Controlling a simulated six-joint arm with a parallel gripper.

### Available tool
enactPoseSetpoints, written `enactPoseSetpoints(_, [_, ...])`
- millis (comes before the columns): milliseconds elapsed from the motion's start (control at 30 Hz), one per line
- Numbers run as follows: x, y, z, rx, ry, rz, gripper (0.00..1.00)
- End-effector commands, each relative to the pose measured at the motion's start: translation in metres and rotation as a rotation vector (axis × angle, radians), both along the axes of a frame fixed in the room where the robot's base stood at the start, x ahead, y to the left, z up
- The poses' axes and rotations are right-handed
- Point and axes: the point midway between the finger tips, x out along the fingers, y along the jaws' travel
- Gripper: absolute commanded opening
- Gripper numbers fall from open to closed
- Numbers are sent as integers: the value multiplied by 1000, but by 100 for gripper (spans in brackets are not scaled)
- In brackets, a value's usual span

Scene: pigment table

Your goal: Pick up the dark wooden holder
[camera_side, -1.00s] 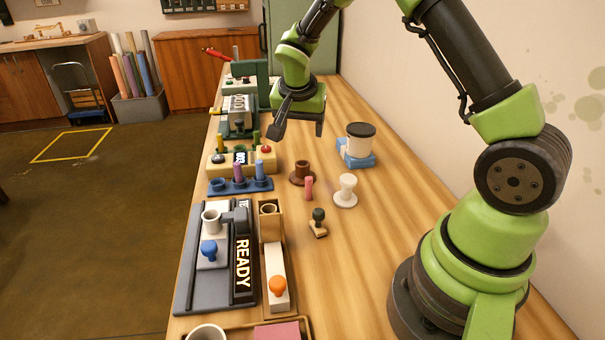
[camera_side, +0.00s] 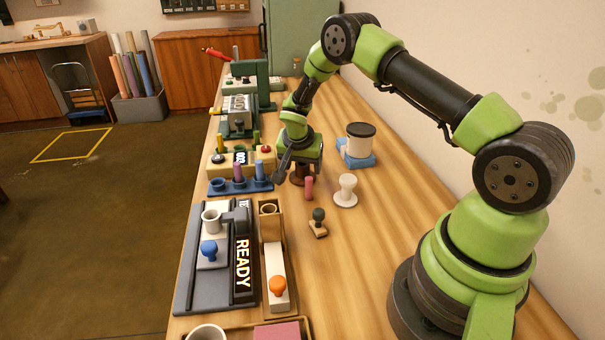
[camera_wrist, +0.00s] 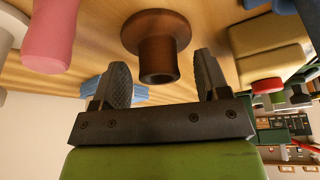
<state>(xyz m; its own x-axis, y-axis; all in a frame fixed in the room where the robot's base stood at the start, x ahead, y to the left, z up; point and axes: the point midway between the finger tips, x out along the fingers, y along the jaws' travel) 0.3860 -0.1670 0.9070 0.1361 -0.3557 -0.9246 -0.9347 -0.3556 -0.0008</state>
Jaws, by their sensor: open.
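The dark wooden holder (camera_wrist: 157,42) is a brown turned piece with a wide round base and a short post. In the side view the holder (camera_side: 299,179) stands on the table, its upper part hidden by my gripper (camera_side: 298,168). In the wrist view its post lies in line with the gap between the two fingers of my gripper (camera_wrist: 162,64), with space on both sides. The fingers are apart and hold nothing. I cannot tell how far down the post they reach.
A pink peg (camera_side: 309,188) stands close to the holder, with a white holder (camera_side: 346,191) to its right. A small dark stamp (camera_side: 318,222) is nearer. A blue rack of pegs (camera_side: 241,185) is to the left. A lidded jar (camera_side: 360,143) is behind right.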

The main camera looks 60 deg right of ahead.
Motion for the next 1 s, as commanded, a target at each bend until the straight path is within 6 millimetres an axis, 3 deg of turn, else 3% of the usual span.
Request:
enactPoseSetpoints(267, [1,-1,-4,0,-1,1,68])
enactPoseSetpoints(500, [1,-1,-4,0,-1,1,16])
enactPoseSetpoints(533, [1,-1,-4,0,-1,1,14])
enactPoseSetpoints(833, [1,-2,1,-1,-2,1,14])
enactPoseSetpoints(1000, [2,-2,30,-3,-6,1,14])
